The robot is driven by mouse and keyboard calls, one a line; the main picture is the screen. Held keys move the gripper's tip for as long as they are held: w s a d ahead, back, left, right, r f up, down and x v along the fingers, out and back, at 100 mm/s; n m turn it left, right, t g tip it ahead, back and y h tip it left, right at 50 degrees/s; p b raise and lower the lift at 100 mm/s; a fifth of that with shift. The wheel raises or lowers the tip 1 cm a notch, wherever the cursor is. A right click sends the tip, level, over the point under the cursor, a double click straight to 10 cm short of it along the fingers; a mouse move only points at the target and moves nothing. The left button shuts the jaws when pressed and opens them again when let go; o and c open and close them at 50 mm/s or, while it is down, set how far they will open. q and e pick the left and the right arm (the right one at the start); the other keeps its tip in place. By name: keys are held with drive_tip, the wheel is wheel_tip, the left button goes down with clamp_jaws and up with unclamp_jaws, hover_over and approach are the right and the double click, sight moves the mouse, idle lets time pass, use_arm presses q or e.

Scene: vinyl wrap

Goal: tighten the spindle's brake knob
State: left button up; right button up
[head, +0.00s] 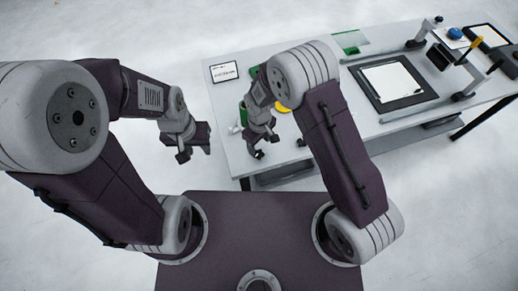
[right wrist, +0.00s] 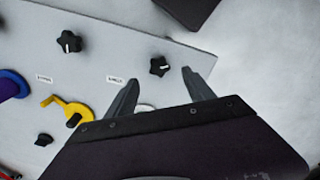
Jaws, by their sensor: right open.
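Two black star-shaped knobs with white marks sit on a pale panel (right wrist: 110,45) in the right wrist view. One knob (right wrist: 159,66) lies just beyond and between my right gripper's fingertips; the other knob (right wrist: 69,42) is further left. Each has a small label near it, too small to read surely, so I cannot tell which is the brake knob. My right gripper (right wrist: 160,86) is open and empty, with no clear contact on the knob. In the head view my right gripper (head: 258,148) is at the table's near left edge. My left gripper (head: 195,152) hangs left of the table, fingers apart and empty.
A yellow lever (right wrist: 68,108), a small black knob (right wrist: 43,139) and a purple-blue round part (right wrist: 12,84) are left of my right gripper. The white table (head: 345,135) carries a black-framed pad (head: 394,82), a sign (head: 224,71) and a stand at right. Floor left of the table is clear.

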sight(259, 153)
drive_tip(key=f, duration=0.2)
drive_tip(key=f+p, duration=0.1)
drive_tip(key=f, duration=0.1)
drive_tip(key=w+f+p, duration=0.1)
drive_tip(key=f, duration=0.2)
drive_tip(key=shift+a, duration=0.2)
drive_tip(key=shift+s+d+f, duration=0.1)
drive_tip(key=shift+s+f, duration=0.15)
drive_tip(key=shift+f, duration=0.35)
drive_tip(key=shift+w, duration=0.15)
drive_tip(key=shift+c, duration=0.6)
clamp_jaws()
use_arm(q)
drive_tip(key=shift+w+a+r, duration=0.15)
drive_tip(key=shift+w+r, duration=0.15)
drive_tip(key=shift+r, duration=0.2)
drive_tip(key=shift+w+a+r, duration=0.1)
drive_tip(key=shift+w+r, duration=0.15)
drive_tip(key=shift+r, duration=0.2)
